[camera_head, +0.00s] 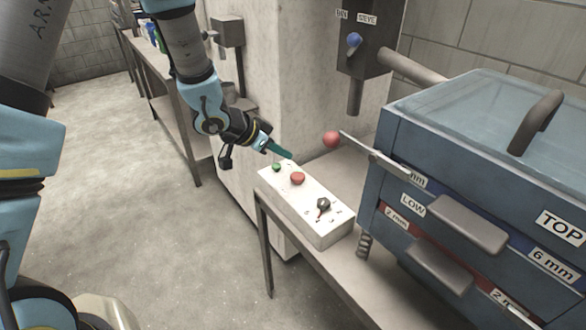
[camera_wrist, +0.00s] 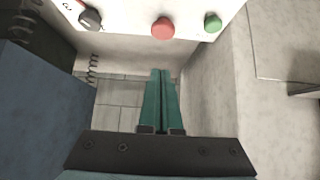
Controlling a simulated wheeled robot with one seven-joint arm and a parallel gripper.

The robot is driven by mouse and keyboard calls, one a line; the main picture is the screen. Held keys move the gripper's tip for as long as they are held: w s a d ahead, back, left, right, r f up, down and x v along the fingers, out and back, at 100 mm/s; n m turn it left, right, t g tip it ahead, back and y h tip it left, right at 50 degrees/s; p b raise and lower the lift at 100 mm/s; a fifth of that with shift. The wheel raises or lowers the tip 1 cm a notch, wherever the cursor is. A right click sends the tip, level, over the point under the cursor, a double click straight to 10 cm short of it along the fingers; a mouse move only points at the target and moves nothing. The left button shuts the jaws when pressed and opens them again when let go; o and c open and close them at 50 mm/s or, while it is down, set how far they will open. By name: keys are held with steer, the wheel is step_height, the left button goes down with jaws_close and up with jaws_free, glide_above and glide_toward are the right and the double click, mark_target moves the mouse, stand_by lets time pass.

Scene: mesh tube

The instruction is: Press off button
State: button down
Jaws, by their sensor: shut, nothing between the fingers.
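A white control box (camera_head: 316,220) sits on a narrow metal table. On its top are a green button (camera_head: 276,167), a red button (camera_head: 298,179) and a dark knob (camera_head: 323,203). The wrist view shows the red button (camera_wrist: 163,28) near the top middle, the green button (camera_wrist: 212,22) to its right and the dark knob (camera_wrist: 90,19) to its left. My gripper (camera_head: 289,156) has green fingers, shut and empty, just above the far end of the box by the two buttons. In the wrist view the fingertips (camera_wrist: 161,72) point toward the red button, apart from it in the picture.
A blue sieve machine (camera_head: 400,150) with labelled drawers stands right of the box. A lever with a red ball (camera_head: 331,139) sticks out from it near my gripper. A pale wall block (camera_head: 300,80) rises behind. The floor (camera_head: 130,200) at left is clear.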

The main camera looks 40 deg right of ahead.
mark_target(301, 173)
steer(key=p+x, duration=0.1)
steer(key=x, duration=0.4)
steer(key=shift+f, duration=0.1)
steer(key=shift+a+f, duration=0.15)
steer(key=shift+f, duration=0.85)
steer(key=shift+f+p, duration=0.4)
steer(key=shift+f, duration=0.4)
